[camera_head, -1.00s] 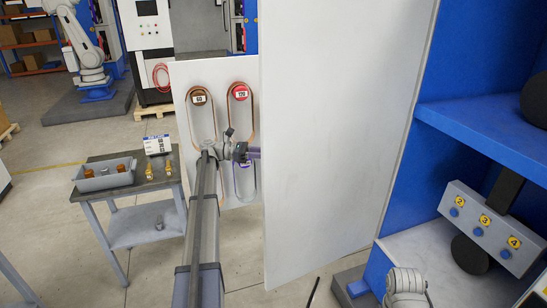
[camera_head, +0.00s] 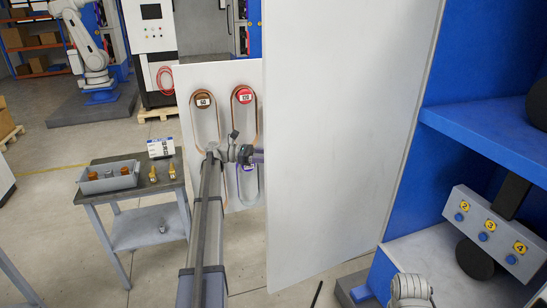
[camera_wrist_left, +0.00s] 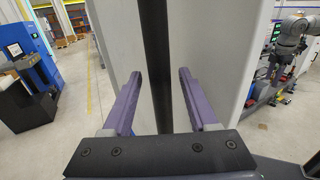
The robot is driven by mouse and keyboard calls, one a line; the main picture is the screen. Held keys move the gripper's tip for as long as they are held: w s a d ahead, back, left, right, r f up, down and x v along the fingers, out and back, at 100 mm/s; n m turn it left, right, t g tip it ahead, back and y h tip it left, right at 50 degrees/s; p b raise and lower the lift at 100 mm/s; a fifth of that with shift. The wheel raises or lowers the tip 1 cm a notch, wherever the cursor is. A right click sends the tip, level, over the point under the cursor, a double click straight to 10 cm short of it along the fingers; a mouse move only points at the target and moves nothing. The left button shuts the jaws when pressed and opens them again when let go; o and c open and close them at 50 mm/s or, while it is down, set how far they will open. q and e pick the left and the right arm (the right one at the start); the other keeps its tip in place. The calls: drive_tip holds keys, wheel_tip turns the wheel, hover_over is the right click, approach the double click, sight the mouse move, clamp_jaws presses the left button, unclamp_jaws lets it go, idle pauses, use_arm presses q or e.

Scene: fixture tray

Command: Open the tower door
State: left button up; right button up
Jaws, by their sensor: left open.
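The tower door (camera_head: 345,130) is a large white panel, standing swung out from the blue tower (camera_head: 478,150) in the head view. My left gripper (camera_head: 256,155) is at the door's left edge, and the door hides part of it. In the left wrist view its two purple fingers (camera_wrist_left: 160,75) are apart, one on each side of a black vertical bar (camera_wrist_left: 155,50). White panel surfaces (camera_wrist_left: 222,50) lie to either side of the bar. I cannot tell whether a finger touches anything. Part of my right arm shows at the bottom; its gripper is out of view.
A white board (camera_head: 222,85) with oval loops stands behind my left arm. A grey table (camera_head: 150,185) with a tray (camera_head: 108,178) is at the left. A numbered button box (camera_head: 485,232) sits inside the tower.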

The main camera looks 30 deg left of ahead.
use_arm(q)
drive_tip(key=shift+a, duration=0.1)
drive_tip(key=v, duration=0.7)
drive_tip(key=shift+s+a, duration=0.15)
drive_tip(key=shift+a, duration=0.1)
drive_tip(key=shift+f, duration=0.1)
